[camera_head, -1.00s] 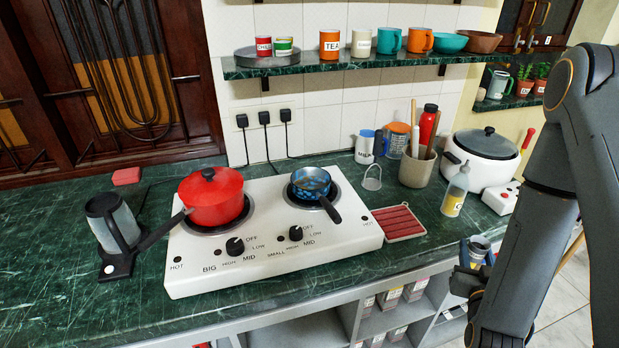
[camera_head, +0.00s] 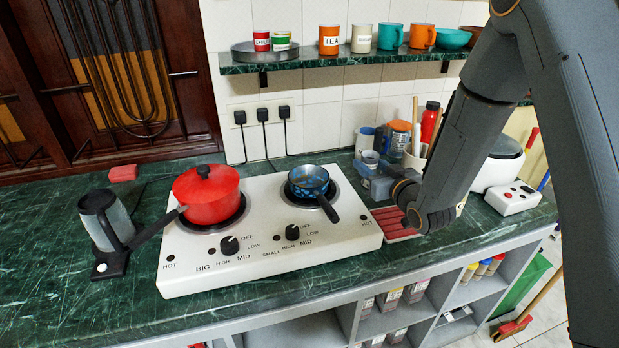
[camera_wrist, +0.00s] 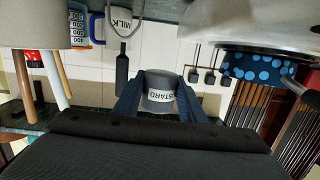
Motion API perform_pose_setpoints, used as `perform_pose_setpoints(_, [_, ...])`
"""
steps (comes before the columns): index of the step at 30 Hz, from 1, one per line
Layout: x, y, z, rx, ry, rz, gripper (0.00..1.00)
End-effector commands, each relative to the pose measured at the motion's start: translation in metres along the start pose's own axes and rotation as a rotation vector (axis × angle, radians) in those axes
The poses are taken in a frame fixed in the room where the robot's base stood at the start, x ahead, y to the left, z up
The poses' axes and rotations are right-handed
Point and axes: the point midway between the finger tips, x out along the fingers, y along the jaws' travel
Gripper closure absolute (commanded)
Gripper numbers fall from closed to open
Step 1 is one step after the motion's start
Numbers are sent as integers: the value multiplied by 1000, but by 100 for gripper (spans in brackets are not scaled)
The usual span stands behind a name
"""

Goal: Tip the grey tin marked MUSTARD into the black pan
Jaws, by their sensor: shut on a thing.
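The grey tin marked MUSTARD (camera_wrist: 160,97) is held between the two fingers of my gripper (camera_wrist: 158,105) in the wrist view. Part of its label shows. In the head view my gripper (camera_head: 374,178) holds the tin (camera_head: 369,159) above the counter, right of the small burner and apart from the pan. The tin's contents are not visible. No plainly black pan shows; a blue, spotted pan (camera_head: 309,180) with a dark handle sits on the small burner. It also shows at the right of the wrist view (camera_wrist: 248,67), which looks upside down.
The white two-burner stove (camera_head: 270,255) also bears a red lidded pot (camera_head: 207,199). A red rack (camera_head: 389,219) lies by the stove, partly behind my arm. Mugs and a utensil pot stand behind my gripper. A shelf (camera_head: 350,62) with mugs runs above.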

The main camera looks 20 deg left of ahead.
Motion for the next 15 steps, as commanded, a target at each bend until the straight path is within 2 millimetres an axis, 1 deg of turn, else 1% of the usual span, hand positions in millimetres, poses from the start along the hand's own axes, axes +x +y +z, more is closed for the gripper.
perform_pose_setpoints(1, [14,-12,-16,-12,7,-43,84])
perform_pose_setpoints(3, [28,-26,-32,-22,4,-97,84])
perform_pose_setpoints(6, [44,-46,-52,-35,0,-162,84])
perform_pose_setpoints(8, [53,-56,-58,-42,-4,-196,84])
perform_pose_setpoints(9, [59,-63,-60,-48,-6,-218,84])
perform_pose_setpoints(10, [64,-68,-57,-50,-8,-232,84])
perform_pose_setpoints(12, [70,-71,-41,-50,-13,-246,84])
perform_pose_setpoints(15, [72,-72,-28,-51,-12,-250,84])
